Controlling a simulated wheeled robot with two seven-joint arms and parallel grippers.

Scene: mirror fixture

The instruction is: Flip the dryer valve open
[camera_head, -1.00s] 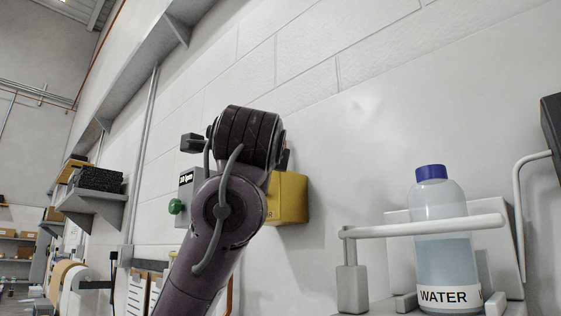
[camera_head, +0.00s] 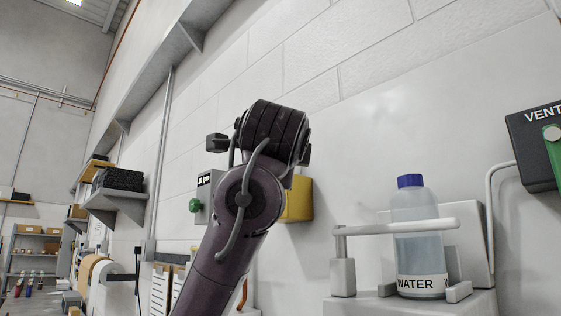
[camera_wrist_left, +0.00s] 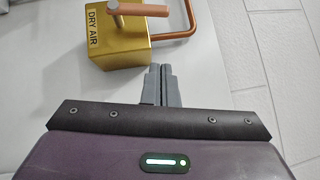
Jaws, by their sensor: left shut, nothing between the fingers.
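The dryer valve shows in the left wrist view as a yellow box (camera_wrist_left: 118,45) marked DRY AIR, with a copper-coloured lever (camera_wrist_left: 142,9) across its top. In the head view, part of the yellow box (camera_head: 299,200) shows on the wall behind my left arm; its lever is hidden there. My left gripper (camera_wrist_left: 159,72) is shut and empty in the left wrist view. Its fingertips are just below the box's lower right edge in the picture; I cannot tell if they touch it. In the head view my arm hides this gripper. My right gripper is not in view.
A copper pipe (camera_wrist_left: 190,20) bends beside the yellow box. A grey box with a green knob (camera_head: 195,205) is left of my arm. A WATER bottle (camera_head: 418,245) stands behind a white rail (camera_head: 395,228) at right. A dark VENT box (camera_head: 540,150) is at the right edge.

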